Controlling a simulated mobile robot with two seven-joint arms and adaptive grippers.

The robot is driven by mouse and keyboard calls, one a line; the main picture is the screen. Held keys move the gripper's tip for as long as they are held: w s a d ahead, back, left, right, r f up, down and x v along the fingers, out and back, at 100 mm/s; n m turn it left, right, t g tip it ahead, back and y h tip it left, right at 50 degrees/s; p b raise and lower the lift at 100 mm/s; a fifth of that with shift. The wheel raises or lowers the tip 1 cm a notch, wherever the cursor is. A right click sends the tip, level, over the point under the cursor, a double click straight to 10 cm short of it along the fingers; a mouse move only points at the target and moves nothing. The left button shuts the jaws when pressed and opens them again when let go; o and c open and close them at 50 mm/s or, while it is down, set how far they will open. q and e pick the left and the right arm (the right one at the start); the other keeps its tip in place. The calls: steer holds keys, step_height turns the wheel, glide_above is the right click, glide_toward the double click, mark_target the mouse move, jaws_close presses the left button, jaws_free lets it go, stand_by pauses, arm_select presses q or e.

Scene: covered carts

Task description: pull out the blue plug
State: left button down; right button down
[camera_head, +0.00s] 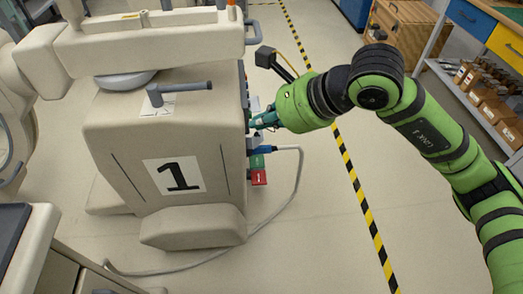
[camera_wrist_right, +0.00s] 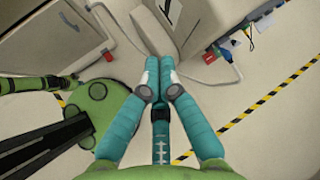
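The blue plug (camera_head: 264,149) sits in the right side of the covered cart marked 1 (camera_head: 120,172), with a grey cable (camera_head: 298,172) running from it. It also shows in the right wrist view (camera_wrist_right: 210,56). My right gripper (camera_head: 258,122) is close to the cart's side, just above the plug in the head view. My left gripper is in neither view.
A green block (camera_head: 257,161) and a red block (camera_head: 259,177) are on the cart's side below the plug. The cable loops over the floor. A yellow-black floor stripe (camera_head: 363,205) runs to the right. A workbench with shelves (camera_head: 490,100) stands at the far right.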

steer(key=shift+w+d+r+n+t+h, duration=0.2)
steer(key=shift+d+r+n+t+h, duration=0.15)
steer(key=shift+d+t, duration=0.2)
